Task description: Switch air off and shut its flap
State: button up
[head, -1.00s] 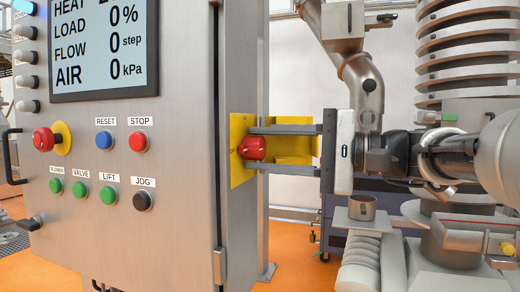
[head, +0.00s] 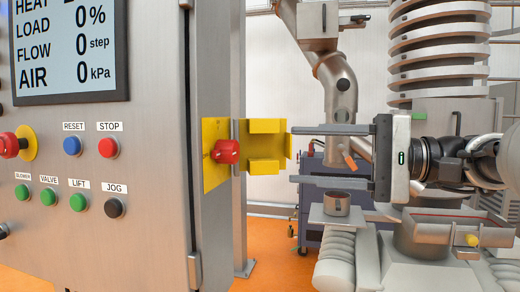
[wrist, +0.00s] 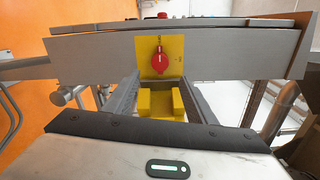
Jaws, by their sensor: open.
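The red rotary knob (head: 227,151) sits on a yellow plate (head: 214,178) on the cabinet's side post. In the wrist view the knob (wrist: 159,61) points up the picture, with a small white mark at its top.
The control cabinet (head: 157,165) fills the left, with a display reading AIR 0 kPa (head: 68,52) and several push buttons. An emergency-stop knob (head: 10,145) projects at the left edge. A metal pipe (head: 341,90) stands behind my gripper. A small metal cup (head: 336,203) sits below it.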

jog(key=v, duration=0.5)
jog(key=shift+d, duration=0.15)
